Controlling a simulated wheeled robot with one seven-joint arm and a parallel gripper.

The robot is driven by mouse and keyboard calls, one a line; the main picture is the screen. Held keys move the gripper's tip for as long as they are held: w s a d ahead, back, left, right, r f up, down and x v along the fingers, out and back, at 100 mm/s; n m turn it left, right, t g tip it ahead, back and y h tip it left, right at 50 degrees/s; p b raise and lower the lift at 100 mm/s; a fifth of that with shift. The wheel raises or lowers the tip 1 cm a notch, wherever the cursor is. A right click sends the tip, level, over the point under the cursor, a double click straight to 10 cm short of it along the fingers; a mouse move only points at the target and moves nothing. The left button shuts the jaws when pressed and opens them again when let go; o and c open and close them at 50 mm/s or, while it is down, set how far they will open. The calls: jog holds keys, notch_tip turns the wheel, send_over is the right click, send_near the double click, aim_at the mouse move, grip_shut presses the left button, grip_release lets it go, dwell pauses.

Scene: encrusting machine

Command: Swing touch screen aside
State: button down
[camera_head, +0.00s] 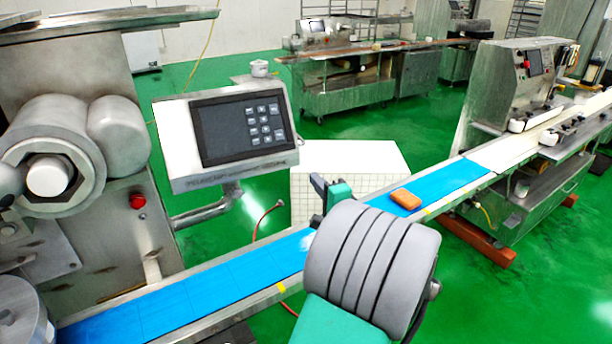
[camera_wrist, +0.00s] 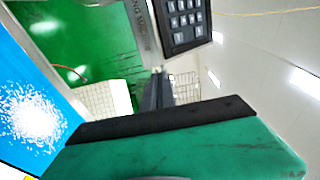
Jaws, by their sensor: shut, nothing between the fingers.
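The touch screen (camera_head: 222,147) is a pale metal box with a dark display and a keypad. It sits on a bent metal arm (camera_head: 208,207) fixed to the machine at the left. My gripper (camera_head: 318,182) is shut and empty, to the right of the screen box and lower in the picture, apart from it as far as I can tell. In the wrist view, the closed dark fingers (camera_wrist: 158,75) point up toward the lower edge of the screen box. There the keypad (camera_wrist: 182,22) shows at the top. My own arm hides part of the conveyor.
A blue conveyor belt (camera_head: 215,278) runs under the screen, with an orange block (camera_head: 405,198) on it to the right. A white tiled box (camera_head: 350,157) stands behind my gripper. The machine with a red button (camera_head: 137,201) fills the left.

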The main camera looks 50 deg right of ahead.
aim_at(293, 154)
jog(key=p+x, duration=0.2)
jog(key=x, duration=1.1)
jog(key=shift+a, duration=0.1)
